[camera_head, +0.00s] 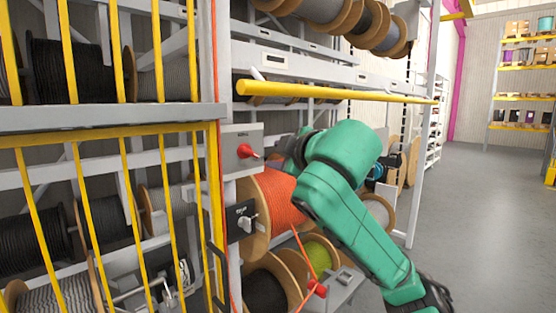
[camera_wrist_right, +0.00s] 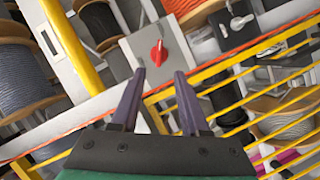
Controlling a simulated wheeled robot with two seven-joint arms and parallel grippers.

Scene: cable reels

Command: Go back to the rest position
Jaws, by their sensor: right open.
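My right arm, green, comes in from the lower right of the head view. Its dark right gripper (camera_head: 282,151) points left at a grey panel (camera_head: 238,135) with a red knob (camera_head: 246,151). In the wrist view the two purple fingers of the right gripper (camera_wrist_right: 160,76) are apart with nothing between them. The red knob (camera_wrist_right: 158,54) is just beyond their tips there, on the grey panel (camera_wrist_right: 142,46). A gap seems to separate fingertips and knob, though exact depth is hard to tell. My left gripper is not in view.
A yellow bar (camera_head: 330,92) runs across the rack above my right arm. An orange cable reel (camera_head: 270,203) and a black switch box (camera_head: 241,221) sit below the panel. A yellow-barred guard (camera_head: 125,180) is at left. Open grey floor (camera_head: 470,200) lies at right.

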